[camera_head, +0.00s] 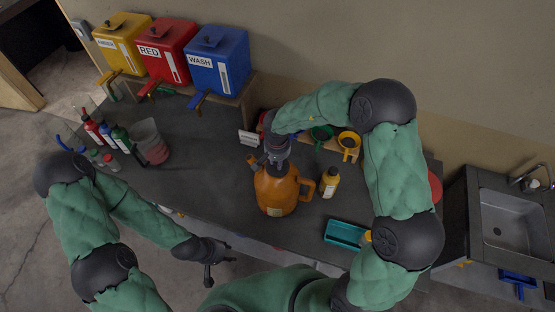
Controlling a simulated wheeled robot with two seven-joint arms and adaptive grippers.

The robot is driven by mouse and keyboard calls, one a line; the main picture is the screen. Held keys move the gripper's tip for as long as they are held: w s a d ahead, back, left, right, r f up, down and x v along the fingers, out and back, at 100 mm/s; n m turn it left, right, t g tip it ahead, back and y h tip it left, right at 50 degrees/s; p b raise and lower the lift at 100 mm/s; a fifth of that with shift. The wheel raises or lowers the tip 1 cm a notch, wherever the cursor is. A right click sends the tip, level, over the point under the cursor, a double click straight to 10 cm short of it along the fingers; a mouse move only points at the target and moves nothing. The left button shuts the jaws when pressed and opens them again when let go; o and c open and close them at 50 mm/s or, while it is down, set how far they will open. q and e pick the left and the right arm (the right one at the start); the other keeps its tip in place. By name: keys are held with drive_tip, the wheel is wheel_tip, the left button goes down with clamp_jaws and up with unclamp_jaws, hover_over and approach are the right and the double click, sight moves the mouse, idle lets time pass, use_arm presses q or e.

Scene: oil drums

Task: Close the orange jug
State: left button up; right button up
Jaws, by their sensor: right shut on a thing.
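The orange jug (276,192) stands upright near the front middle of the dark table, with its handle on the right and a short spout at upper left. My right gripper (277,158) comes down over the jug's top and is shut there. The gripper hides the jug's mouth, so I cannot make out the lid or cap between its fingers. My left gripper (222,268) is open and empty, low at the table's front edge, left of the jug and apart from it.
A yellow bottle (329,184) stands close to the jug's right. A teal tray (345,234) lies at the front right. A clear beaker (151,142) and several small bottles (105,133) stand at left. Yellow, red and blue drums (216,62) line the back. The left middle is clear.

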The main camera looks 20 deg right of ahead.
drive_tip(key=shift+f+p, duration=0.15)
drive_tip(key=shift+p, duration=0.95)
idle(1.2)
drive_tip(key=o, duration=1.5)
drive_tip(key=shift+r, duration=3.45)
